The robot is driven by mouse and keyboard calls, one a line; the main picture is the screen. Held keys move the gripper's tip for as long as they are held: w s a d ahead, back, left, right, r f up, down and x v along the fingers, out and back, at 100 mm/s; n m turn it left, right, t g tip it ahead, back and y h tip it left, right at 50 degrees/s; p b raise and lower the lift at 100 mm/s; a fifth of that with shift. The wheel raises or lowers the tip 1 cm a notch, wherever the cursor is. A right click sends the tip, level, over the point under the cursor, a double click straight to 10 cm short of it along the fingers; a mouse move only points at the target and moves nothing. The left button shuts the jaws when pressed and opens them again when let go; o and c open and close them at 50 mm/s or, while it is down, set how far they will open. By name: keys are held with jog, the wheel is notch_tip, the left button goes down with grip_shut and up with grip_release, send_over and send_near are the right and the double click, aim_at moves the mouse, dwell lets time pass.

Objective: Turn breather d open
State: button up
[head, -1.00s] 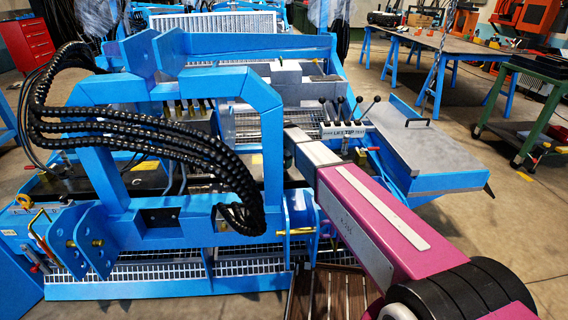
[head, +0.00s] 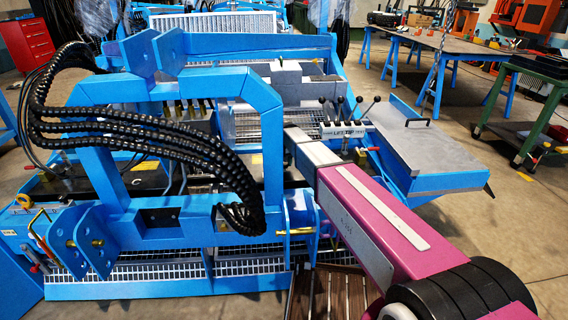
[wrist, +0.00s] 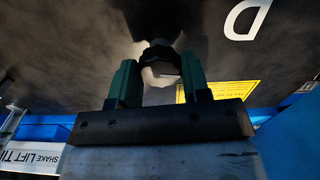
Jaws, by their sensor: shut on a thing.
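Breather d (wrist: 161,70) shows in the wrist view as a small pale, rounded part with a dark collar, set against a dark surface. A large white letter D (wrist: 246,18) is on that surface beside it. My gripper (wrist: 160,82) has one green finger on each side of the breather and is shut on it. How far the breather is turned cannot be told. In the head view my magenta arm reaches in from the lower right, and its far end, the gripper and the breather are hidden.
A yellow label (wrist: 232,92) lies close to the right finger. A white "SHAKE LIFT" label (wrist: 30,158) is at the lower left. In the head view, black hoses (head: 130,125) arch over the blue frame (head: 180,90).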

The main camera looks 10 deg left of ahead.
jog(key=n, duration=0.4)
jog(key=shift+n, duration=0.4)
jog(key=n, duration=1.4)
jog(key=shift+n, duration=0.7)
jog(key=o, duration=0.9)
jog(key=shift+o, duration=0.2)
